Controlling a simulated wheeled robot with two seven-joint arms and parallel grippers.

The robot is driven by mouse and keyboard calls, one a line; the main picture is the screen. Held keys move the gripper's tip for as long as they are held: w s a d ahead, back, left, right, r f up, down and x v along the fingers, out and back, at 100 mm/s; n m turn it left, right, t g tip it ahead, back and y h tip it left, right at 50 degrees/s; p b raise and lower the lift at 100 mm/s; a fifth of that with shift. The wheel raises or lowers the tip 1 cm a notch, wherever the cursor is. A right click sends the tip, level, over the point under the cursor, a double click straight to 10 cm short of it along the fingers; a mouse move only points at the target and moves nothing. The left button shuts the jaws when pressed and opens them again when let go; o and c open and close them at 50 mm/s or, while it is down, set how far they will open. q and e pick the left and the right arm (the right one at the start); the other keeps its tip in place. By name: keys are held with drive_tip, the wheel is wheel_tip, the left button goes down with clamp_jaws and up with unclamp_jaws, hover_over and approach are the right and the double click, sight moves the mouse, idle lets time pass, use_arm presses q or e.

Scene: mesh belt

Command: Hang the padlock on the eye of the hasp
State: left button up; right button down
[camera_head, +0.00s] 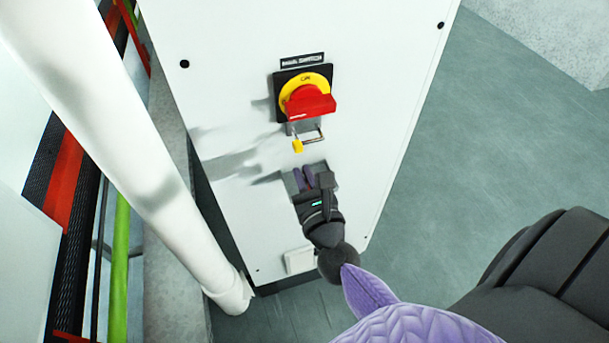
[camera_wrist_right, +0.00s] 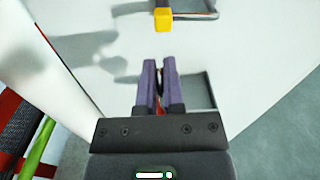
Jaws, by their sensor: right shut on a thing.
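The yellow padlock (camera_head: 297,146) hangs just below the red-and-yellow switch, at the left end of a metal bracket (camera_head: 313,137) that appears to be the hasp. It also shows at the top of the right wrist view (camera_wrist_right: 163,20). Whether its shackle passes through the eye is too small to tell. My right gripper (camera_head: 304,179) is below the padlock and apart from it, its purple fingers pointing up toward it. In the right wrist view the fingers (camera_wrist_right: 161,82) are close together around a small dark thing that I cannot make out. My left gripper is out of view.
The white cabinet (camera_head: 225,95) carries the switch (camera_head: 308,98). A grey-edged square (camera_wrist_right: 204,90) lies beside my right fingers. A thick white pipe (camera_head: 105,100) stands left of the cabinet. Red and green rails are farther left. Grey floor (camera_head: 470,130) is clear at right.

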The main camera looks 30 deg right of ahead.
wheel_tip(320, 180, up, 6)
drive_tip(key=d+p, duration=0.2)
drive_tip(key=p, duration=0.3)
drive_tip(key=shift+s+d, duration=0.4)
drive_tip(key=shift+f, duration=0.15)
drive_tip(key=shift+w, duration=0.15)
drive_tip(key=shift+x, duration=0.85)
drive_tip(key=shift+x, duration=1.55)
